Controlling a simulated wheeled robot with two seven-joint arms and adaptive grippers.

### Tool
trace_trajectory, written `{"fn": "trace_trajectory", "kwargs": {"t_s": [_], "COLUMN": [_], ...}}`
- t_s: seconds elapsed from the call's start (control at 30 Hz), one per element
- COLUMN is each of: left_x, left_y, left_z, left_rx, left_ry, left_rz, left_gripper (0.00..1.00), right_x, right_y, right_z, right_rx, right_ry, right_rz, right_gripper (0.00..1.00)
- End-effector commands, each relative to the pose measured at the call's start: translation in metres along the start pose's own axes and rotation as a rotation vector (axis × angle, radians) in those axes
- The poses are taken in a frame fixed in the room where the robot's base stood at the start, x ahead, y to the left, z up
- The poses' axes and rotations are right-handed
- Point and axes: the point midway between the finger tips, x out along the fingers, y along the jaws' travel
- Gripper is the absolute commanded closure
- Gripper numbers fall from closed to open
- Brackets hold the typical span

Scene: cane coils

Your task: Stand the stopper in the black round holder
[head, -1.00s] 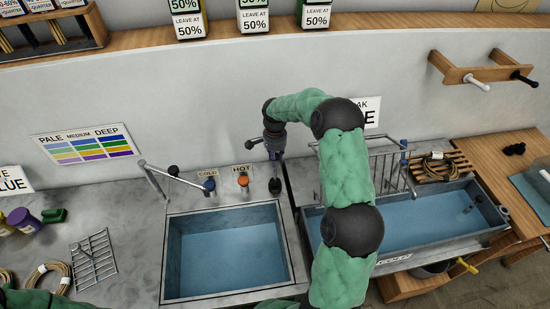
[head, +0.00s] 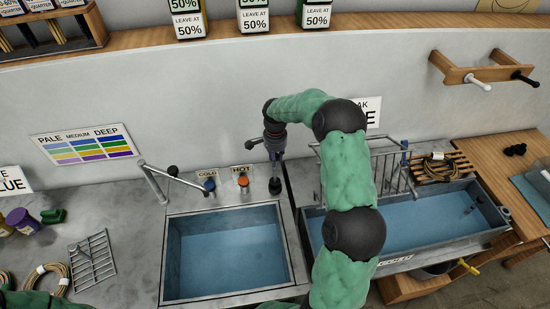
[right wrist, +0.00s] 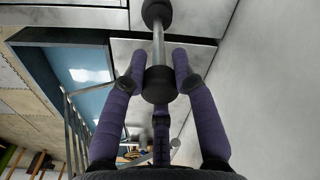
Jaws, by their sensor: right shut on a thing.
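My right gripper (head: 275,157) points down over the strip of counter behind the left sink. In the right wrist view its purple fingers (right wrist: 160,80) are closed around the black end of the stopper (right wrist: 160,88). A metal rod runs from there to a black knob (right wrist: 157,11). In the head view the knob (head: 250,145) sticks out to the left of the fingers, so the stopper appears to lie sideways. A black round holder (head: 275,186) stands on the counter just below the fingertips, apparently apart from them. My left gripper is out of view.
The left sink (head: 228,255) holds water. Orange (head: 242,180) and blue (head: 209,184) tap knobs stand left of the holder. A wire rack (head: 385,168) and long water trough (head: 430,217) are to the right. The wall (head: 225,100) rises close behind.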

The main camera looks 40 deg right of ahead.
Motion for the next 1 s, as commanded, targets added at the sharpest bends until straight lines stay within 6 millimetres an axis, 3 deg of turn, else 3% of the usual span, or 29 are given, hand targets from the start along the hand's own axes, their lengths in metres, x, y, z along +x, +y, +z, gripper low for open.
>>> {"fn": "trace_trajectory", "kwargs": {"t_s": [1.0], "left_x": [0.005], "left_y": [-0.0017], "left_z": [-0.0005], "left_rx": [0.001], "left_ry": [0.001], "left_rz": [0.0], "left_gripper": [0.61], "right_x": [-0.0001], "right_y": [0.0011], "right_z": [0.0009], "right_rx": [0.0], "right_ry": [0.0], "right_rz": [-0.001], "right_gripper": [1.0]}}
